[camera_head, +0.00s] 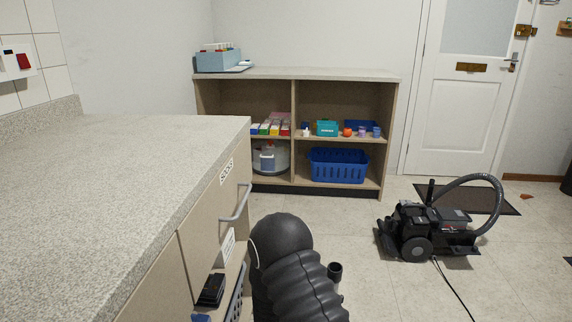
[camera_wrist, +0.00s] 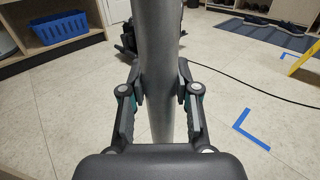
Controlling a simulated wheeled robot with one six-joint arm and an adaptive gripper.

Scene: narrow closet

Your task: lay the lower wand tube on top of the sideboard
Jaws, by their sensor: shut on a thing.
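My gripper (camera_wrist: 160,92) is shut on a grey metal tube (camera_wrist: 159,40), which looks like the lower wand tube. The tube runs lengthwise through the wrist view between both fingers; its lower part goes behind my gripper body. In the head view a short black tube end (camera_head: 335,271) shows beside my dark arm; I cannot tell if it belongs to the held tube. The low open-fronted wooden unit, apparently the sideboard (camera_head: 310,73), stands against the back wall. Its top is bare from the middle to the right end.
A blue-grey box (camera_head: 218,61) stands at the left end of that top. A speckled counter (camera_head: 120,170) fills the left foreground. A black vacuum cleaner (camera_head: 428,232) with hose and cable is on the floor at right. A blue basket (camera_head: 338,166) sits on the lower shelf.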

